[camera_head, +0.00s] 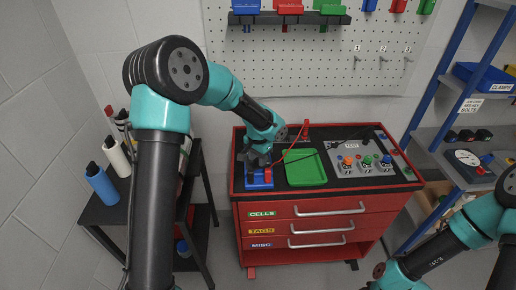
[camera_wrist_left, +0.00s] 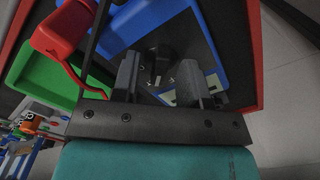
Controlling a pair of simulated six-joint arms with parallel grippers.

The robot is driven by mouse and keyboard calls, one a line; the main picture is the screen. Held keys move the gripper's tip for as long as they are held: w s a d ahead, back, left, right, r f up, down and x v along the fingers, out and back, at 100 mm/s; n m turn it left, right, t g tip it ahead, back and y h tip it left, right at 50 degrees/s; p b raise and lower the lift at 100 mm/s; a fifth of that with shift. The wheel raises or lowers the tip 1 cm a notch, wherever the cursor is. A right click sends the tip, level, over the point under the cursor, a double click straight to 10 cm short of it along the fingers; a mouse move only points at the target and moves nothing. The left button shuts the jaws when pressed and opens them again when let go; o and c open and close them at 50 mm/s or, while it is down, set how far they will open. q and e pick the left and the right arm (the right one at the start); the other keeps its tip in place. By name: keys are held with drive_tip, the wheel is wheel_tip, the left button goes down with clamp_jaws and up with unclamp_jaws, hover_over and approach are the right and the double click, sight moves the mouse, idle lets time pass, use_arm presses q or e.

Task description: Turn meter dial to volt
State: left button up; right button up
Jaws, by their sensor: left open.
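The blue meter (camera_head: 259,183) lies on the red cart's top at the left, under my left gripper (camera_head: 257,160). In the left wrist view the meter (camera_wrist_left: 205,38) has a dark face with a black dial (camera_wrist_left: 160,62) and small pale marks. The left gripper (camera_wrist_left: 160,82) is open, with one finger on each side of the dial. No clear contact shows. I cannot tell which mark the dial points to. My right arm shows at the lower right of the head view, but its gripper is out of frame.
A red clip (camera_wrist_left: 62,35) with a red lead is close beside the left gripper. A green tray (camera_head: 306,168) and a grey test panel (camera_head: 362,160) stand to the right on the cart. Bottles stand on a dark side table (camera_head: 130,212) at the left.

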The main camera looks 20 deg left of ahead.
use_arm(q)
wheel_tip(320, 180, up, 17)
drive_tip(key=shift+r, duration=0.15)
idle(0.5)
